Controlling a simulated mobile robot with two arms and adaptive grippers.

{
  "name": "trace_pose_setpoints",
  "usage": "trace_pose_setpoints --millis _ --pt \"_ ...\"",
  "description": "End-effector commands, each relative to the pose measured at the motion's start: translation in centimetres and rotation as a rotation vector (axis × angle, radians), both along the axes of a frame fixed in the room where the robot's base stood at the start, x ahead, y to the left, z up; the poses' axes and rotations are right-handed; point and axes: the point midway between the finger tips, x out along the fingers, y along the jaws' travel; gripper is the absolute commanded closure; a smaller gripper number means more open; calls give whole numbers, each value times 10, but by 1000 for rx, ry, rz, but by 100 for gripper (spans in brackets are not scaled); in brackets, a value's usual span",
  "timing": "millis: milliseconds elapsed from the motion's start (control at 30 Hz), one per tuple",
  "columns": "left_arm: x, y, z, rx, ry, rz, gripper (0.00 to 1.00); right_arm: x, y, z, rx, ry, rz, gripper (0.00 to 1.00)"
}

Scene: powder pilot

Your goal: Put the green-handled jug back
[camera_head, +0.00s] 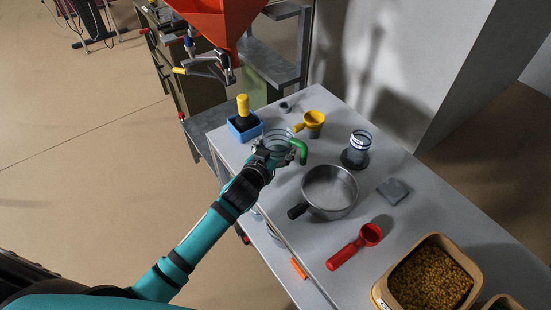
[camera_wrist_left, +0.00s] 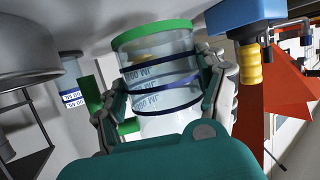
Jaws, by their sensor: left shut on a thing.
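The green-handled jug (camera_head: 277,140) is clear, with a green handle (camera_head: 301,152), and is near the far left edge of the table. In the left wrist view the jug (camera_wrist_left: 155,70) appears upside down, with a green band and dark measuring rings. My left gripper (camera_head: 270,153) is shut on the jug, its fingers on either side of the body. The left wrist view also shows these fingers. The jug appears upright, close to the tabletop; I cannot tell whether it touches. My right gripper is not in view.
A blue holder (camera_head: 244,128) with a yellow-topped item stands left of the jug. A yellow scoop (camera_head: 313,121), a clear vessel (camera_head: 359,147) on a dark disc, a metal pan (camera_head: 331,190) and a red scoop (camera_head: 369,236) stand nearby. An orange hopper (camera_head: 222,25) hangs behind.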

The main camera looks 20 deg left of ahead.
Motion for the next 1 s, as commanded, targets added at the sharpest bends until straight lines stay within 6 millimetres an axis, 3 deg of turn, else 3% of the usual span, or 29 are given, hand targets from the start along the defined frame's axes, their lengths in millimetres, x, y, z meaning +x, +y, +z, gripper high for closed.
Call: trace_pose_setpoints --millis 100,233,667,700,867,1000 --pt "-1 0 -17 1 4 0 82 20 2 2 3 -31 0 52" --pt "-1 0 -33 0 3 0 82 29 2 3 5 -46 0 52" --pt "-1 0 -41 0 1 0 82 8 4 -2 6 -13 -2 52" --pt "-1 0 -40 1 1 0 23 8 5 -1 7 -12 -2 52" --pt "-1 0 -40 1 1 0 3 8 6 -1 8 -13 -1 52" --pt "-1 0 -40 1 1 0 3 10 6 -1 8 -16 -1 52"
